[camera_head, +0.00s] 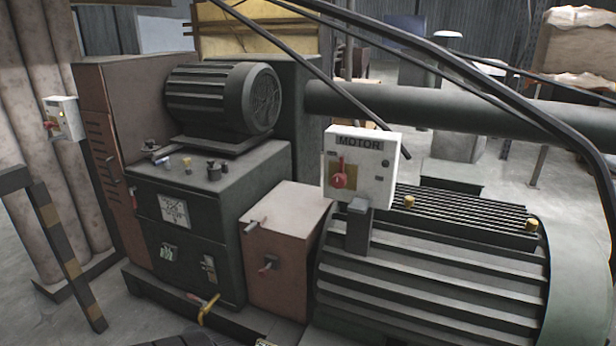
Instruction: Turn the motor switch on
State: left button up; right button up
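The motor switch is a white box (371,180) labelled "MOTOR", mounted upright on a dark bracket above the large ribbed motor (430,262). On its front a red rotary handle (340,180) sits over a yellow plate, with its narrow part pointing roughly upward. I cannot read any position marks beside the handle. A small dark round spot is on the right of the box face. Nothing touches the switch. Neither of my grippers shows in the head view.
A similar white switch box (66,117) is at the far left. A dark control cabinet (190,228) with a smaller motor (222,98) and a brown box (286,250) stand left of the motor switch. Thick black hoses (470,72) cross above. A striped barrier (62,240) stands front left.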

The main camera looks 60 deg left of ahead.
aim_at(339, 181)
jog(key=u, duration=1.6)
